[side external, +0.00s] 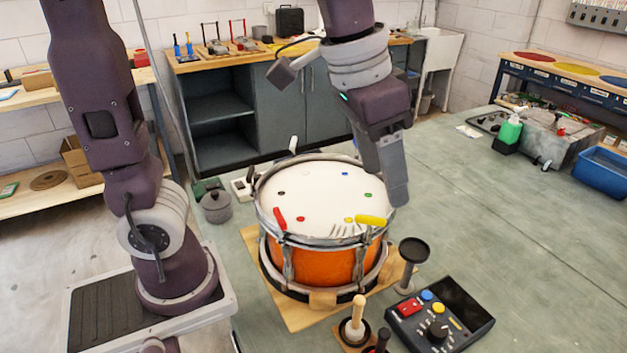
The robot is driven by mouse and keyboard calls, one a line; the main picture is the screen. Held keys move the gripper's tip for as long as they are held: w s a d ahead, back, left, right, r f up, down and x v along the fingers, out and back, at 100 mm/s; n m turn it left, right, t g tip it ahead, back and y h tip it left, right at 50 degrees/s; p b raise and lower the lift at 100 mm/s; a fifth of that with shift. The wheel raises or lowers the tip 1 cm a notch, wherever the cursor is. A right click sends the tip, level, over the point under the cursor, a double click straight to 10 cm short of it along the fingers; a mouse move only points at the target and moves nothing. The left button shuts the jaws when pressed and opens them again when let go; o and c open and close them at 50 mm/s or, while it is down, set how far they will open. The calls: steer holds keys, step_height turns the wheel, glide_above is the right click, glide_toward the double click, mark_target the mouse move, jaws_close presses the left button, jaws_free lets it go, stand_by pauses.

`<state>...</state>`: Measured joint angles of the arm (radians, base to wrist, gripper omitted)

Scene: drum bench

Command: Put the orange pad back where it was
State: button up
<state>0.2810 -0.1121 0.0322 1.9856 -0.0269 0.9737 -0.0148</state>
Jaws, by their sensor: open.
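I cannot make out a separate orange pad in the side external view. A drum (316,262) with an orange shell and a white head (318,196) stands on a wooden board (297,315). A yellow bar (371,220) lies at the head's front right, and a red bar (280,218) lies at its front left. Small coloured dots mark the head. My gripper (398,198) points down at the drum's right rim and is open. Its fingers show nearly edge-on, with nothing seen between them. Whether it touches the rim is unclear.
A black dish on a stand (413,251), a control box (440,318) with coloured buttons and a wooden-handled tool (356,322) stand in front of the drum. A lidded grey pot (215,206) is at its left.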

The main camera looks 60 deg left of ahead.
steer(key=s+a+f+n+t, duration=0.1)
steer(key=s+a, duration=0.3)
steer(key=s, duration=0.2)
steer(key=s+a+f+n+t+y, duration=0.1)
steer(key=s+a, duration=0.2)
steer(key=s, duration=0.4)
steer(key=shift+a+f+n, duration=0.3)
steer(key=shift+a+f, duration=0.05)
